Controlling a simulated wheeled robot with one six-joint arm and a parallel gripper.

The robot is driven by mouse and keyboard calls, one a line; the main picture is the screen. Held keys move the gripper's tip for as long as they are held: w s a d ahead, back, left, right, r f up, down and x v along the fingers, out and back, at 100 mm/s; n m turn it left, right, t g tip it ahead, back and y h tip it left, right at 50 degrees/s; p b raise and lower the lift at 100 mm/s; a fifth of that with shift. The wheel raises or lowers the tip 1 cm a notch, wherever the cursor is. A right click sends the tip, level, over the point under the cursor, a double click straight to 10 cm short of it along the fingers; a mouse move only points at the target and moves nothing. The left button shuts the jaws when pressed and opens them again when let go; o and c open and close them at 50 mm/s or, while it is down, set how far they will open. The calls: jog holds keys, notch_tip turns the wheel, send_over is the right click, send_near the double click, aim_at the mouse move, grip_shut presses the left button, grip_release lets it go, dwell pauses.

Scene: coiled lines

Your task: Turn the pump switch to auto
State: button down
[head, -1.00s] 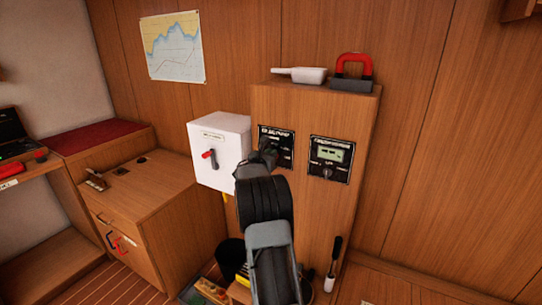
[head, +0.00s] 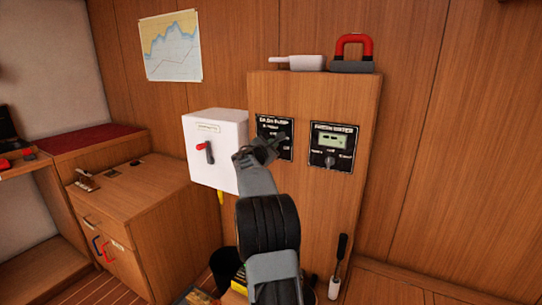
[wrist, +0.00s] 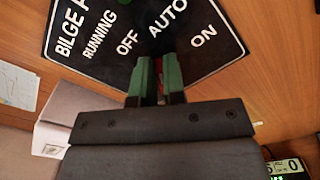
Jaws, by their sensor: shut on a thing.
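The bilge pump panel (head: 268,124) is a black plate with white lettering on the wooden cabinet. The wrist view shows the panel (wrist: 118,62) close up, tilted, with the words RUNNING, OFF, AUTO and ON. My gripper (head: 273,145) is at the panel's lower part. In the wrist view my gripper's green fingers (wrist: 159,78) are close together below OFF and AUTO, shut on the pump switch. The switch is mostly hidden by the fingers, so I cannot tell which word it points to. A bit of red shows beside the right finger.
A fresh water panel (head: 333,147) with a small display sits to the right. A white box (head: 220,140) with a red-handled switch (head: 204,150) is close on the left. A white scoop-like object (head: 296,63) and a red-handled block (head: 354,53) lie on the cabinet top.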

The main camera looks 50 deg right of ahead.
jog(key=shift+s+f+m+b, duration=0.1)
jog(key=shift+f+m+b, duration=0.1)
jog(key=shift+m+b, duration=0.45)
jog(key=shift+r, duration=0.1)
jog(key=c, duration=1.2)
grip_release()
jog(key=b+v, duration=0.1)
jog(key=v, duration=1.2)
jog(key=shift+s+a+b, duration=0.15)
jog(key=shift+a+b, duration=0.2)
jog(key=shift+m, duration=0.35)
